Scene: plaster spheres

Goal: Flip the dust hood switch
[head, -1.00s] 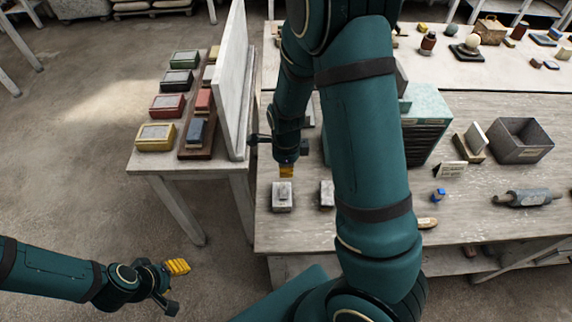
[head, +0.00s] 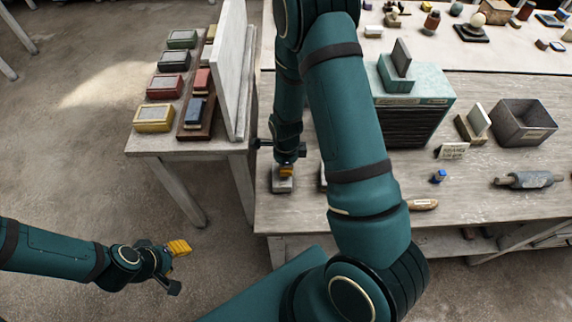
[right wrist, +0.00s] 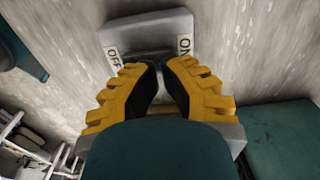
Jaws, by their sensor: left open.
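A pale grey switch box (head: 282,186) stands on the workbench near its left edge, under my right gripper (head: 287,170). In the right wrist view the switch box (right wrist: 150,32) bears an OFF label on the left and an ON label on the right. A second box (head: 323,181) is mostly hidden behind my right arm. My left gripper (head: 178,248) is open and empty above the floor.
A teal-topped cabinet (head: 420,115), a grey open bin (head: 523,122), a small sign (head: 452,151) and a rolling-pin-like tool (head: 528,180) are on the bench. An upright white panel (head: 233,70) stands left of it, beside several coloured boxes.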

